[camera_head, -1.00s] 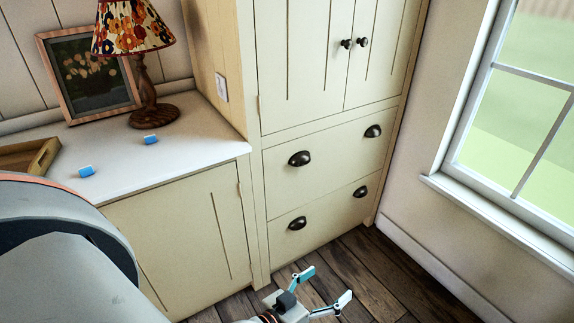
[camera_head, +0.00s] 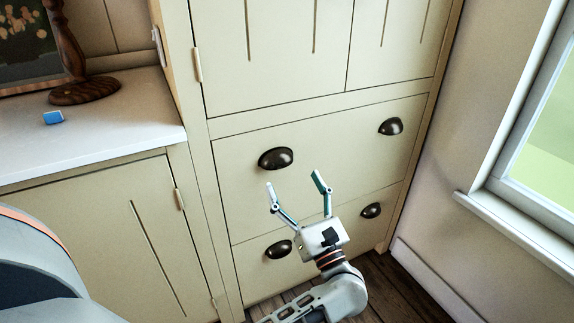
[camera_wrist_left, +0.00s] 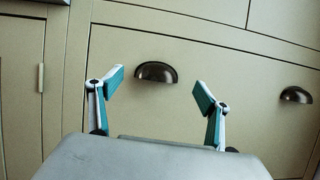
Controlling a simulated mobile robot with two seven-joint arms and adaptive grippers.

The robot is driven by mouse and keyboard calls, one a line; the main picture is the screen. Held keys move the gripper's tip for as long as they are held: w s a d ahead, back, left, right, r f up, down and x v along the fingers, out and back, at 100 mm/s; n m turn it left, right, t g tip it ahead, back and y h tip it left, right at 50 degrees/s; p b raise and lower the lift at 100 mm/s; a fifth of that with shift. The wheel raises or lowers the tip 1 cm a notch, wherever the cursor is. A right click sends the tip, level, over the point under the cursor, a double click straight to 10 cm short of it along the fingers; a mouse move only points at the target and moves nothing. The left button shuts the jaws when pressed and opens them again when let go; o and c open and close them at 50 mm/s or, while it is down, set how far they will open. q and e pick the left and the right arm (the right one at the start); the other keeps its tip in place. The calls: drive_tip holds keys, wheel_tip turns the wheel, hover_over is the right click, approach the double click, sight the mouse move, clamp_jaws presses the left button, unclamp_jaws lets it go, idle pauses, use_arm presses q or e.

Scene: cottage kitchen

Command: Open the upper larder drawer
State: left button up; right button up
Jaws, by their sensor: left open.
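The upper larder drawer (camera_head: 335,140) is a wide cream front, closed flush with the cabinet. It carries two dark cup handles, a left one (camera_head: 276,158) and a right one (camera_head: 390,126). My left gripper (camera_head: 294,182) is open and empty in front of this drawer, its fingertips just below and right of the left handle in the head view. In the left wrist view the same left handle (camera_wrist_left: 156,72) lies between and beyond the two teal fingertips, apart from them. The right handle (camera_wrist_left: 296,95) shows at the right edge there. My right gripper is out of view.
The lower drawer (camera_head: 330,235) is closed, with two cup handles, partly behind my gripper. Larder doors (camera_head: 280,60) are above. A white counter (camera_head: 110,130) with a blue object (camera_head: 53,117) and a lamp base (camera_head: 84,90) stands left. A window wall (camera_head: 430,200) bounds the right.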

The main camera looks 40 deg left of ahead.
sight(282, 162)
use_arm(q)
drive_tip(key=shift+n+g, duration=0.4)
drive_tip(key=shift+n, duration=0.1)
drive_tip(key=x, duration=0.8)
drive_tip(key=shift+f, duration=0.2)
drive_tip(key=c, duration=1.4)
